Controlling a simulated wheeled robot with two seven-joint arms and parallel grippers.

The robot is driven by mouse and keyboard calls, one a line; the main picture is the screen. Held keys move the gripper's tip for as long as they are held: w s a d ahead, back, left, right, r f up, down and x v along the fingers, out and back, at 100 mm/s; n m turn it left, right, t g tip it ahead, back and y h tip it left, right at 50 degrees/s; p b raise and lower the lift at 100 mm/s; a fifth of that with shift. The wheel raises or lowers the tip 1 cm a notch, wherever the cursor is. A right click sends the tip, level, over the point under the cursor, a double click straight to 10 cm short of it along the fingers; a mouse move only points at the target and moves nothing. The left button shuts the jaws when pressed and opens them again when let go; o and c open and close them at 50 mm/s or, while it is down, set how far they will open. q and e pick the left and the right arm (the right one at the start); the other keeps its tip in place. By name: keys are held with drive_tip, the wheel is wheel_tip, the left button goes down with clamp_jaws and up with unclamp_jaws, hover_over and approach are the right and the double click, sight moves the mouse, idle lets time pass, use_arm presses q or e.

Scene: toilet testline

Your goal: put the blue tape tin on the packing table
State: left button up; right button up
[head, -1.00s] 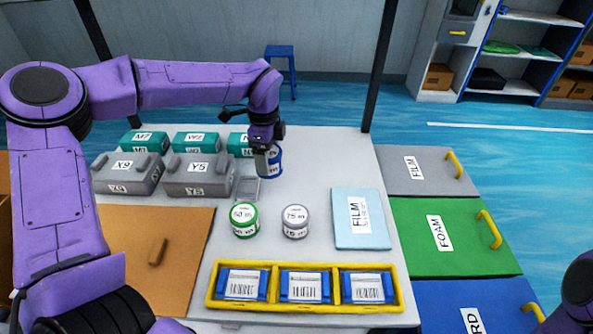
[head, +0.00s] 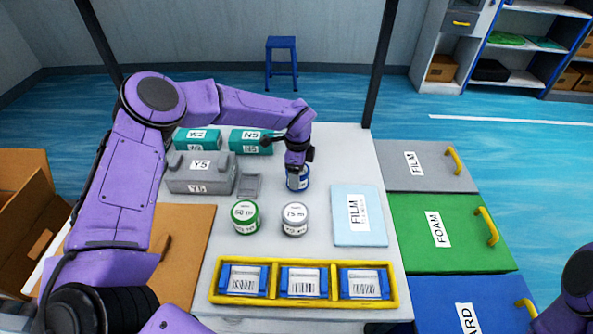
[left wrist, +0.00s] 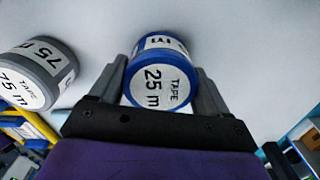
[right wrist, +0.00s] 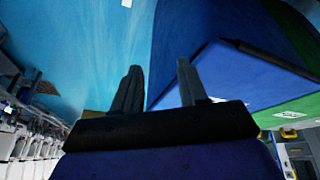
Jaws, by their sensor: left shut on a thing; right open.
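The blue tape tin (head: 298,182) is at the far middle of the white packing table (head: 340,150), behind the grey tin. My left gripper (head: 297,170) is shut on it from above. In the left wrist view the blue tin (left wrist: 160,85), labelled "TAPE 25 m", sits between the two fingers (left wrist: 162,88). I cannot tell whether its base touches the table. A green tin (head: 245,216) and a grey tin (head: 295,219) marked 75 m stand nearer on the table. My right gripper (right wrist: 160,88) is open and empty, away from the table.
A yellow tray (head: 303,302) with blue labelled boxes lies at the front edge. A light blue FILM pack (head: 359,215) lies at right. Grey box Y5 (head: 200,172), teal boxes (head: 250,140) and a small grey holder (head: 250,184) are at left. FILM, FOAM bins (head: 452,240) flank the table.

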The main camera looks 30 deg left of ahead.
use_arm(q)
drive_tip(key=o, duration=1.2)
drive_tip(key=shift+f, duration=0.1)
drive_tip(key=shift+r+p, duration=0.3)
drive_tip(key=shift+p, duration=0.05)
wheel_tip(320, 180, up, 12)
drive_tip(key=shift+f+b, duration=0.1)
drive_tip(key=shift+b, duration=1.15)
